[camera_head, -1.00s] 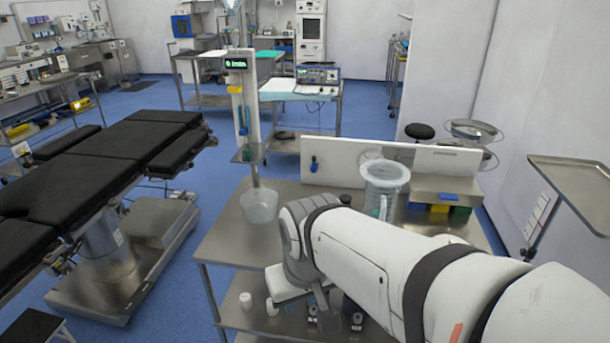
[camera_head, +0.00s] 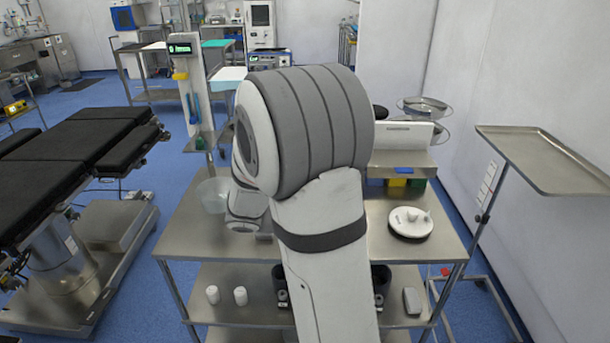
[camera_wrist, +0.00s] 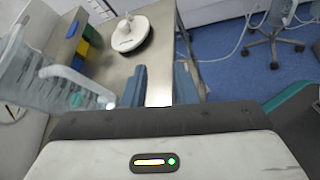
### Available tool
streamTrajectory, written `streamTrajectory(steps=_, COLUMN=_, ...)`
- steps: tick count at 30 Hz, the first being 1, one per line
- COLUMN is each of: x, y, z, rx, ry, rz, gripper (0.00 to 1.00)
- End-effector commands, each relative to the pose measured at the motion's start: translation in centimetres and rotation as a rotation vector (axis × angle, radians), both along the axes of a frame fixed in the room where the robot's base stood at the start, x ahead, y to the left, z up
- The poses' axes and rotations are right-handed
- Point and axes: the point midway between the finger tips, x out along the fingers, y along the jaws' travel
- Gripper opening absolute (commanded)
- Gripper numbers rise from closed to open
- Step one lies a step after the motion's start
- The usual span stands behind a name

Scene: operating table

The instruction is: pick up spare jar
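A clear ribbed jar with a pale handle (camera_wrist: 62,88) is at the left of the wrist view, close to my gripper and cut off by the picture edge. In the head view my gripper is hidden behind my arm.
The steel bench (camera_head: 188,238) has a white round device (camera_head: 411,222) at its right; the device also shows in the wrist view (camera_wrist: 130,32). Two small white containers (camera_head: 226,296) stand on the lower shelf. A steel tray stand (camera_head: 540,160) is at the right, an operating table (camera_head: 75,165) at the left.

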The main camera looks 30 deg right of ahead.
Motion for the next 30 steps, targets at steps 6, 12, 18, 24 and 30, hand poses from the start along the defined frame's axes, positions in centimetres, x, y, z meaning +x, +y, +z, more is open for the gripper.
streamTrajectory(steps=6, x=6.5, y=-3.4, z=-2.6, rx=-0.262, ry=0.29, rz=0.24, gripper=0.26)
streamTrajectory(steps=12, x=10.0, y=-4.1, z=-4.0, rx=-0.386, ry=0.406, rz=0.362, gripper=0.26)
streamTrajectory(steps=18, x=10.7, y=-5.7, z=-4.2, rx=-0.411, ry=0.426, rz=0.383, gripper=0.26)
streamTrajectory(steps=24, x=10.6, y=-8.0, z=-4.1, rx=-0.409, ry=0.426, rz=0.383, gripper=0.26)
streamTrajectory(steps=30, x=10.5, y=-11.0, z=-4.1, rx=-0.409, ry=0.423, rz=0.383, gripper=0.26)
